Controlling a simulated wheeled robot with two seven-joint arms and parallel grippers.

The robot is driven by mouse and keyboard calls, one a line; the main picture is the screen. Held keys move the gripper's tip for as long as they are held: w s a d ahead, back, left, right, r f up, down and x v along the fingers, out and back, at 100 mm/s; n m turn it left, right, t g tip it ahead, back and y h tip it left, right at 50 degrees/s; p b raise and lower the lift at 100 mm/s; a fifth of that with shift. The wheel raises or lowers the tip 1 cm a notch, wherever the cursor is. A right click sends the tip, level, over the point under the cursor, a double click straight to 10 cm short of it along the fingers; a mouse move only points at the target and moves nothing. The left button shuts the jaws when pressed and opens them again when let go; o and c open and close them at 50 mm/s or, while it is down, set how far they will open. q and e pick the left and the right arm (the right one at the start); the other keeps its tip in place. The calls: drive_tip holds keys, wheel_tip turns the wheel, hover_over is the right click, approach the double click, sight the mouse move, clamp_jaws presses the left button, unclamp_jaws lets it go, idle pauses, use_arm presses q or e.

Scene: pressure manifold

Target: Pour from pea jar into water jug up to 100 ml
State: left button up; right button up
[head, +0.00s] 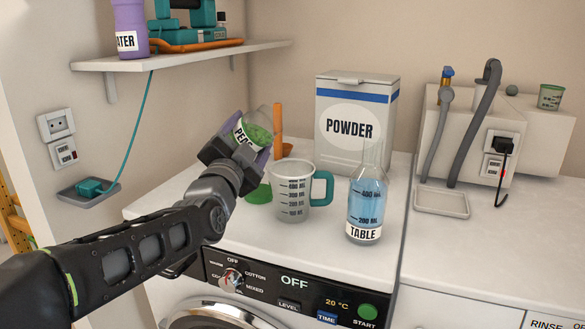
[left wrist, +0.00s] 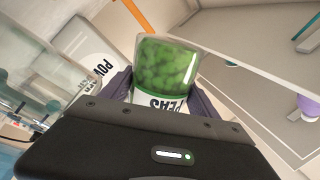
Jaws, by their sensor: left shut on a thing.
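My left gripper (head: 234,152) is shut on the pea jar (head: 257,135), a clear jar of green peas with a white label. It holds the jar raised and tilted, up and left of the measuring jug. In the left wrist view the pea jar (left wrist: 166,68) shows full of peas between the fingers. The jug (head: 293,195) is clear with a teal handle and ml marks, and stands upright on the washing machine top. I cannot make out any contents in it. My right gripper is not in view.
A bottle of blue liquid labelled TABLE (head: 367,205) stands right of the jug. A POWDER box (head: 352,95) stands behind. A green disc (head: 258,194) lies left of the jug. A shelf (head: 180,57) overhangs the back left. The front right top is clear.

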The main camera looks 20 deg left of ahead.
use_arm(q)
drive_tip(key=shift+m, duration=0.3)
idle(0.4)
drive_tip(key=shift+a+f+m+t+h+b, duration=0.1)
drive_tip(key=shift+f+m+t+h+b, duration=0.3)
drive_tip(key=shift+f+m+b, duration=0.5)
idle(0.9)
drive_tip(key=shift+r+m+h+p, duration=0.2)
drive_tip(key=shift+r+m+p, duration=0.05)
drive_tip(key=shift+m+p, duration=0.35)
drive_tip(key=shift+r+m+h+p, duration=0.2)
drive_tip(key=shift+m+p, duration=0.3)
drive_tip(key=shift+m, duration=0.2)
idle(0.5)
drive_tip(key=shift+d+r+m+h+b, duration=0.45)
drive_tip(key=shift+d+m+b, duration=0.4)
drive_tip(key=shift+m, duration=0.25)
idle(0.8)
drive_tip(key=shift+r+m+h+b, duration=0.25)
drive_tip(key=shift+r+m+b, duration=0.15)
drive_tip(key=shift+m, duration=0.3)
idle(1.1)
